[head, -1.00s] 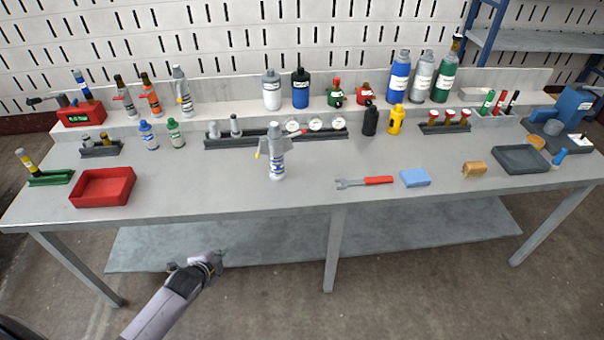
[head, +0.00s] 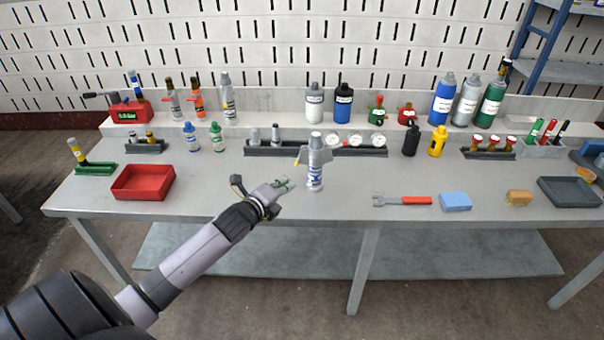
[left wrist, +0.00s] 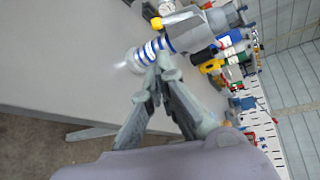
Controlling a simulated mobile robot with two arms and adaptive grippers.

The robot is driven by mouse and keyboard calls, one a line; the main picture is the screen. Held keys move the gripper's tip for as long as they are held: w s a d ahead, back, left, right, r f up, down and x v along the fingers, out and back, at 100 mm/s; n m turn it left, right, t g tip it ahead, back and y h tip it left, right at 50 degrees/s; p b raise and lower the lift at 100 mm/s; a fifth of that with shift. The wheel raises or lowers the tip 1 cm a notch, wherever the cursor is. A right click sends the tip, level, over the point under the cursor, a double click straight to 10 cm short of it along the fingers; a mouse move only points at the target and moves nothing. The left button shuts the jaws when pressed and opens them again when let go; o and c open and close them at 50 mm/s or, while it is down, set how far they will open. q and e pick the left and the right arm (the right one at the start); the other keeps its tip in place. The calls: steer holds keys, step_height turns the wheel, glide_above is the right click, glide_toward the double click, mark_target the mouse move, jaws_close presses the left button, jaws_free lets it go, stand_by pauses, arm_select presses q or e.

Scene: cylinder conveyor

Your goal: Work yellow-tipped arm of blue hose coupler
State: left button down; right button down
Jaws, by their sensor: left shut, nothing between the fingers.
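The hose coupler (head: 316,160) is grey with a blue-banded lower part and stands upright on the workbench. Its yellow-tipped arm (head: 297,162) sticks out to the left and down. My left gripper (head: 284,185) is shut and empty, at the front of the bench to the lower left of the coupler. In the left wrist view its fingertips (left wrist: 165,70) appear just below the banded part; I cannot tell whether they touch. My right gripper is not in view.
A black rack with gauges (head: 260,151) stands just behind the coupler. A red tray (head: 143,182) is to the left. A red-handled wrench (head: 415,201) and a blue block (head: 455,202) lie to the right. The bench surface around the coupler's front is clear.

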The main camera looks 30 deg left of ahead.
mark_target(299, 158)
arm_select(q)
steer(key=x, duration=0.9)
steer(key=shift+w+f, duration=0.15)
steer(key=shift+w, duration=0.1)
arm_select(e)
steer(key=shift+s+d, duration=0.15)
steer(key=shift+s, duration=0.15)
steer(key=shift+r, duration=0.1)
